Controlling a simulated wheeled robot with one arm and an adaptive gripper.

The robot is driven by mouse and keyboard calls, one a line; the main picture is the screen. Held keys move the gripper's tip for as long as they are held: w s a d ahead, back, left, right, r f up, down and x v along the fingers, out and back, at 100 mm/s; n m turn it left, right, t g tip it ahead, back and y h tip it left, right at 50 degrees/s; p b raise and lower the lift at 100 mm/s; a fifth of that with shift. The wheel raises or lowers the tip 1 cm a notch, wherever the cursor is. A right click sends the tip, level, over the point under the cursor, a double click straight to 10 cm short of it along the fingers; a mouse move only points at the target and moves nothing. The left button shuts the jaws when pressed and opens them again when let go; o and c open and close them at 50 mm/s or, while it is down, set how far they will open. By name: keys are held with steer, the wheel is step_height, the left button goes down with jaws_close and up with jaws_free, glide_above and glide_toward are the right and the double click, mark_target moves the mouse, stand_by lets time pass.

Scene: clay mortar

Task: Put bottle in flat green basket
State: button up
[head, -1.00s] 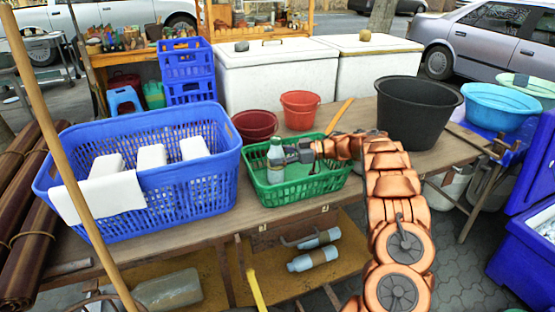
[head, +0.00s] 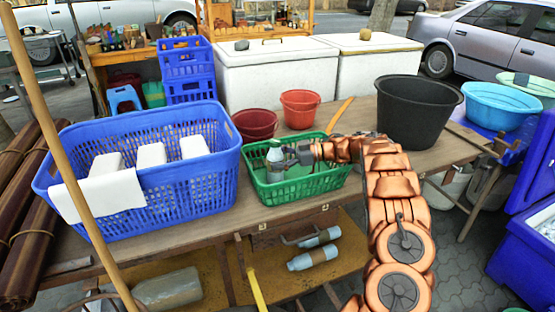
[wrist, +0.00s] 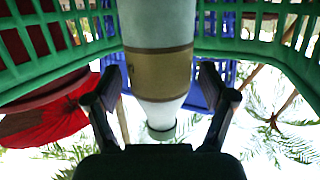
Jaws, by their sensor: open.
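The bottle (head: 274,158), pale with a brown band, stands about upright inside the left end of the flat green basket (head: 262,190). Its lower part is hidden by the basket's wall in the head view. My gripper (head: 288,156) reaches in from the right at the bottle's upper part. In the wrist view the bottle (wrist: 158,75) lies between the two fingers of my gripper (wrist: 160,78), which are spread with a gap on each side. The green basket's walls (wrist: 45,65) show behind it. Whether the bottle rests on the basket's floor cannot be seen.
A large blue basket (head: 200,185) with white blocks and a cloth stands close left. Red buckets (head: 300,108) are behind, and a black tub (head: 415,110) is at the right. Two more bottles (head: 313,258) lie on the shelf below.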

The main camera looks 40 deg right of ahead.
steer(key=shift+r, duration=0.3)
steer(key=v, duration=0.7)
steer(key=shift+d, duration=0.25)
steer(key=shift+s+r, duration=0.1)
